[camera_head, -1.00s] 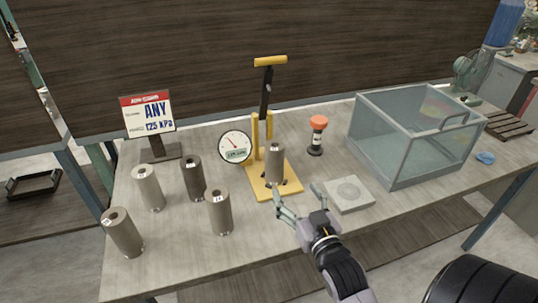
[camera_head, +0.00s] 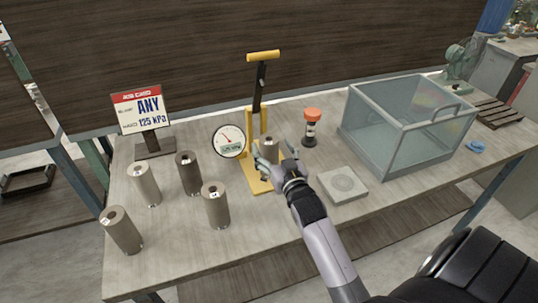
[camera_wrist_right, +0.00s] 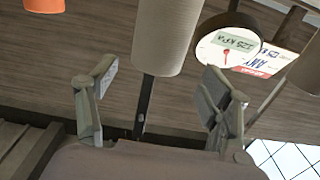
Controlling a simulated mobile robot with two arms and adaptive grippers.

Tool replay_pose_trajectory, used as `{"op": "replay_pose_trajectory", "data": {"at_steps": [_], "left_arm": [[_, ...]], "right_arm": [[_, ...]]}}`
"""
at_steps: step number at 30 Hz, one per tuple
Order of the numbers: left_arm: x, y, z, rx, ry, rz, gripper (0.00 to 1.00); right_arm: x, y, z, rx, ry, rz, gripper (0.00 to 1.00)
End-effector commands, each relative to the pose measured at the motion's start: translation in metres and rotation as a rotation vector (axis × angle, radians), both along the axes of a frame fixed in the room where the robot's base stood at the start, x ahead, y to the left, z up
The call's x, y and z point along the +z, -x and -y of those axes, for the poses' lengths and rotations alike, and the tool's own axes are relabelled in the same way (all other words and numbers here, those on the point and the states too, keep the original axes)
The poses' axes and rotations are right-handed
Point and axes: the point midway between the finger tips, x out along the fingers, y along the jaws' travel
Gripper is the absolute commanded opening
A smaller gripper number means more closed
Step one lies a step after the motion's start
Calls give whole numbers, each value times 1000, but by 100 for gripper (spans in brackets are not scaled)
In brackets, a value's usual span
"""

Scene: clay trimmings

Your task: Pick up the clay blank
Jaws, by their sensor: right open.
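A grey-brown clay cylinder (camera_head: 269,145) stands upright on the yellow hand press (camera_head: 251,178), its lower part hidden by my right gripper (camera_head: 271,156). In the right wrist view the cylinder (camera_wrist_right: 168,35) shows between and beyond the two spread fingers of the gripper (camera_wrist_right: 158,82), with a gap on each side. My right gripper is open and empty, close in front of the cylinder. Several similar clay cylinders (camera_head: 215,205) stand at the left of the table. My left gripper is out of view.
A round gauge (camera_head: 229,140) is left of the press, and a sign (camera_head: 141,110) stands behind the cylinders. An orange-topped device (camera_head: 311,127), a flat square plate (camera_head: 342,186) and a glass box (camera_head: 395,150) are to the right. The table front (camera_head: 255,222) is bare.

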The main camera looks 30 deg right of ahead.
Motion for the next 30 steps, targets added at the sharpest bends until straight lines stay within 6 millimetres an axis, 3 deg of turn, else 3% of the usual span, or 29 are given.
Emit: {"op": "replay_pose_trajectory", "data": {"at_steps": [9, 18, 30], "left_arm": [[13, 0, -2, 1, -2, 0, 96], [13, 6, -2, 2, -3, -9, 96], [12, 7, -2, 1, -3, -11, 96]], "right_arm": [[1, -40, 14, 0, 1, 3, 73], [-1, -43, 15, 0, 0, 2, 72], [-1, -43, 15, 0, -1, 2, 46]]}}
